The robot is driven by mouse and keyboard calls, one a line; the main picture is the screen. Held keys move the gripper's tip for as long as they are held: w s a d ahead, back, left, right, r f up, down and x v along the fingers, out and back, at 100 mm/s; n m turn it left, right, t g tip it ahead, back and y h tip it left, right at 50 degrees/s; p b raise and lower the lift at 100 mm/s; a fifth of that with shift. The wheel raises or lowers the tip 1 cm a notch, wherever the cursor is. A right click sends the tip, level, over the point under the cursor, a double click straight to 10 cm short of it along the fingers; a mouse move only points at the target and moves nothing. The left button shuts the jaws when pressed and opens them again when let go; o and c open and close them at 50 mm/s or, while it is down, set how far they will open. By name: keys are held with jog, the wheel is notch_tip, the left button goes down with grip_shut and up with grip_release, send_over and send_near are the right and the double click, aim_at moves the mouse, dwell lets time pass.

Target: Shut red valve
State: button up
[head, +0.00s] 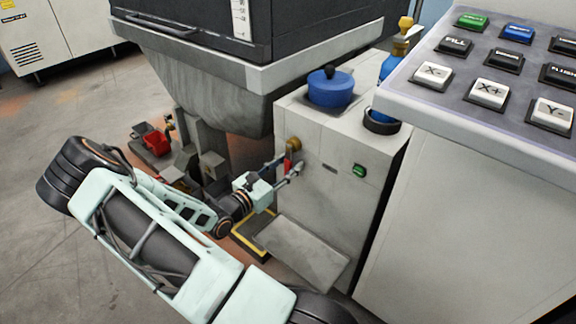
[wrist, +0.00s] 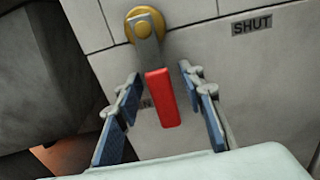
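The red valve has a red-gripped lever (wrist: 163,98) on a grey metal arm, hanging from a brass pivot (wrist: 145,25) on a pale panel. The lever points down, tilted slightly right in the wrist view. In the head view the red lever (head: 288,165) is small, below its brass fitting (head: 293,144). My gripper (wrist: 160,74) is open, with one blue-padded finger on each side of the lever and gaps visible on both sides. A "SHUT" label (wrist: 252,23) is at upper right of the lever. Another label beside the lever is mostly hidden.
A pale cabinet (head: 325,205) carries the valve, a green switch (head: 359,171) and a blue lidded pot (head: 331,88) on top. A grey hopper (head: 210,90) hangs to the left. A button console (head: 480,120) stands at the right. A grey plate (head: 290,250) lies below the valve.

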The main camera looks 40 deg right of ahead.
jog(key=shift+c, duration=0.4)
grip_shut()
